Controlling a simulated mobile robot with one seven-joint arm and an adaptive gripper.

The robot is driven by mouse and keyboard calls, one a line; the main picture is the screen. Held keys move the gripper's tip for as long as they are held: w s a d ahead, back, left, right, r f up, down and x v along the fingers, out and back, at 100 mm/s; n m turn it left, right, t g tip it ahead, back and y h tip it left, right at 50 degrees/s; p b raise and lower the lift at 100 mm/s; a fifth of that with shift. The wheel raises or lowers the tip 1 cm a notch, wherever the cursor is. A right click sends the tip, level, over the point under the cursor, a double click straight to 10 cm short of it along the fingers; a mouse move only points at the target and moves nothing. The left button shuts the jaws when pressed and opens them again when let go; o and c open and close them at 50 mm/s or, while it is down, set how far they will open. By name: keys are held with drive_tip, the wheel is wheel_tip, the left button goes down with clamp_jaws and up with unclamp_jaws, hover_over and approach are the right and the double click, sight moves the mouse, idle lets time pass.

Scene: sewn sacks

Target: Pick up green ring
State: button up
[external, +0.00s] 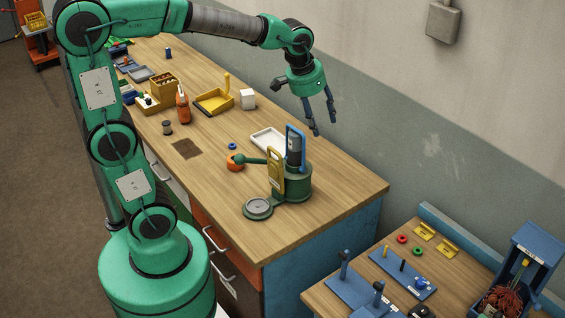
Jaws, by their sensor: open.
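A small green ring (417,252) lies flat on the lower side table at the bottom right, beside a red ring (402,239). My gripper (323,126) is open and empty, its dark fingers pointing down. It is raised near the back edge of the large wooden workbench (345,190), close to the wall. It is well apart from the green ring, which is to the right and lower in the picture.
Yellow brackets (436,237), a blue peg board (385,272) and a blue box (525,268) stand around the rings. A green machine (292,185) with upright handles stands on the workbench. The wall runs behind both tables.

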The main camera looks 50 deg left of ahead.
drive_tip(key=w+d+f+g+p, duration=0.1)
drive_tip(key=w+d+f, duration=0.4)
drive_tip(key=w, duration=0.4)
drive_tip(key=g+p, duration=0.3)
drive_tip(key=p, duration=0.2)
hover_over(418, 251)
wheel_tip(418, 251, down, 26)
drive_tip(key=shift+s+y, duration=0.25)
drive_tip(key=shift+y, duration=0.05)
drive_tip(key=shift+f, duration=4.3)
drive_tip(key=shift+f, duration=0.1)
drive_tip(key=shift+s+d+f, duration=0.1)
drive_tip(key=shift+f, duration=2.4)
